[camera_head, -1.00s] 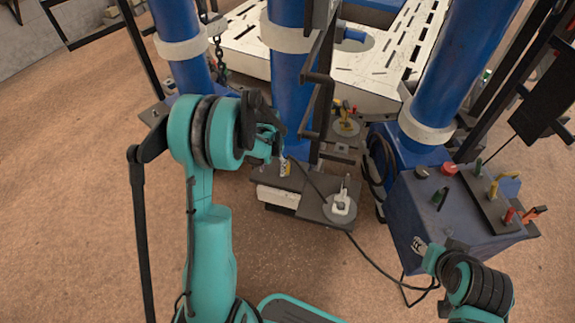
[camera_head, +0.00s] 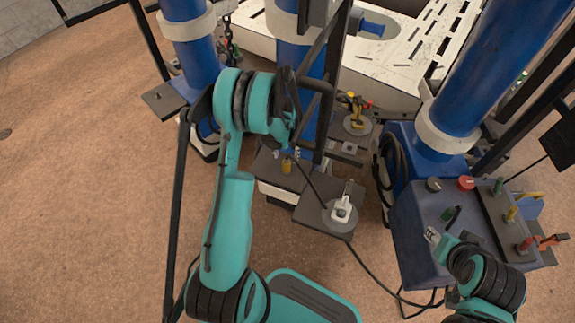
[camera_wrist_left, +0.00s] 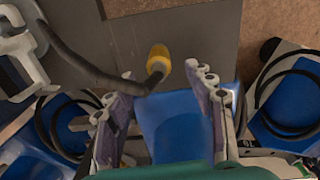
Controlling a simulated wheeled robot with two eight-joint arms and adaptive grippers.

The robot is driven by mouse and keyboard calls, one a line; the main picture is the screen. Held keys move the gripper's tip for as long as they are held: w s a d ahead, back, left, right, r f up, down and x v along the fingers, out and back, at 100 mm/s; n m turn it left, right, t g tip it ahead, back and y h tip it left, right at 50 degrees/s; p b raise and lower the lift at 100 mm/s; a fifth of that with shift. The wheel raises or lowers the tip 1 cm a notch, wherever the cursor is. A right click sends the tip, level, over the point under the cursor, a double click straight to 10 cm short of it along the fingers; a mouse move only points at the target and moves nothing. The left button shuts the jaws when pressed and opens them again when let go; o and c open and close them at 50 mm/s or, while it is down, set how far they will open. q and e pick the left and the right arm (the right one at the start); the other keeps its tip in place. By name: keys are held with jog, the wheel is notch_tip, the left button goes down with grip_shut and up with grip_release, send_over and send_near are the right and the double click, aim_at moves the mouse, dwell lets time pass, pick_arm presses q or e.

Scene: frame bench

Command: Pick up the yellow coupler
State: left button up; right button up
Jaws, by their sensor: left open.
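The yellow coupler (camera_head: 286,166) stands on the grey shelf of the bench in the head view, just below my left gripper (camera_head: 288,152). In the left wrist view the yellow coupler (camera_wrist_left: 158,60) shows just ahead of the gap between the fingers of my left gripper (camera_wrist_left: 160,78). The fingers are spread on either side, open and empty. A black cable runs beside the coupler, and I cannot tell whether they are joined. My right gripper (camera_head: 432,236) is small and partly hidden at the lower right, by the blue control box; its opening is unclear.
A white clamp-like fitting (camera_head: 341,208) sits on a round plate right of the coupler. The blue control box (camera_head: 425,205) with levers stands at right. Blue posts (camera_head: 190,45) and dark frame bars rise close around my left arm. A black cable hangs over the front edge.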

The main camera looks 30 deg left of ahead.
aim_at(287, 158)
pick_arm(q)
notch_tip(287, 158, down, 5)
jog(key=shift+w+r+b, duration=0.1)
jog(key=shift+b, duration=1.15)
jog(key=shift+r, duration=0.1)
grip_shut()
